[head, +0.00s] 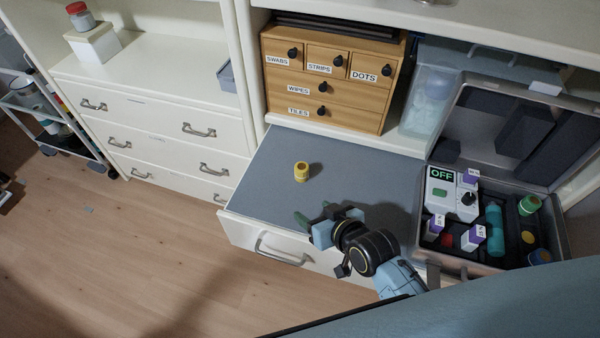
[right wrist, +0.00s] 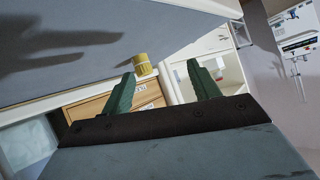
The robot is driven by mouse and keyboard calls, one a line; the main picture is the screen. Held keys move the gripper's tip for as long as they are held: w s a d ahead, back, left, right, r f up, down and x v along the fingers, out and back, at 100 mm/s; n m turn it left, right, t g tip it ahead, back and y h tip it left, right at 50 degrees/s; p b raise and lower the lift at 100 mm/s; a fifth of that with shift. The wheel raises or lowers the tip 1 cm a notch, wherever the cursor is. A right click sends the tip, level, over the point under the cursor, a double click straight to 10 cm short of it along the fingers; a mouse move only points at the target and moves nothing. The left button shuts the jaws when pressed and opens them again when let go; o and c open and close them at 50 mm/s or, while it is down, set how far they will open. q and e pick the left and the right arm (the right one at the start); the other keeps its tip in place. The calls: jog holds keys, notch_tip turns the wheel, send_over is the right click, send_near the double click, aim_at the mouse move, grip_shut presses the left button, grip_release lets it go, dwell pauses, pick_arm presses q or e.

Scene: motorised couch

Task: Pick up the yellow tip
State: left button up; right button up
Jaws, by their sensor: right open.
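The yellow tip (head: 301,172) is a small ribbed yellow cylinder standing upright on the grey top (head: 270,190) of the pulled-out drawer unit. My right gripper (head: 314,211) is in front of it, nearer the front edge and apart from it. Its two green fingers are spread with nothing between them. In the right wrist view the yellow tip (right wrist: 143,64) shows beyond the fingertips, closer to the left finger of my right gripper (right wrist: 161,68). My left gripper is not in view.
An open case (head: 480,268) with a device reading OFF, bottles and coloured tips stands at the right. A wooden drawer box (head: 345,103) stands behind the grey top. White drawers (head: 160,140) are at the left. The grey surface around the tip is clear.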

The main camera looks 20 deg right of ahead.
jog(key=w+d+r+t+h, duration=0.1)
jog(key=w+d+r+t, duration=0.1)
jog(key=w+d+r, duration=0.1)
jog(key=b, duration=0.2)
send_near(302, 166)
jog(key=shift+w+a+f+n+t, duration=0.15)
jog(key=shift+w+a, duration=0.1)
jog(key=shift+w, duration=0.25)
jog(key=shift+w+a+f+n+t, duration=0.15)
jog(key=shift+w+a, duration=0.1)
jog(key=shift+w, duration=0.3)
jog(key=shift+d+f+b+x, duration=0.15)
jog(key=shift+b+x, duration=0.3)
jog(key=shift+x, duration=1.1)
jog(key=shift+d+f+b+x, duration=0.1)
jog(key=shift+f+b+x, duration=0.25)
jog(key=shift+x, duration=1.2)
pick_arm(q)
jog(key=f, duration=0.2)
jog(key=s+f, duration=0.1)
jog(key=f, duration=0.1)
jog(key=shift+a, duration=0.1)
pick_arm(e)
jog(key=shift+s+r, duration=0.1)
jog(key=shift+s, duration=0.05)
jog(key=shift+c, duration=0.3)
jog(key=c, duration=1)
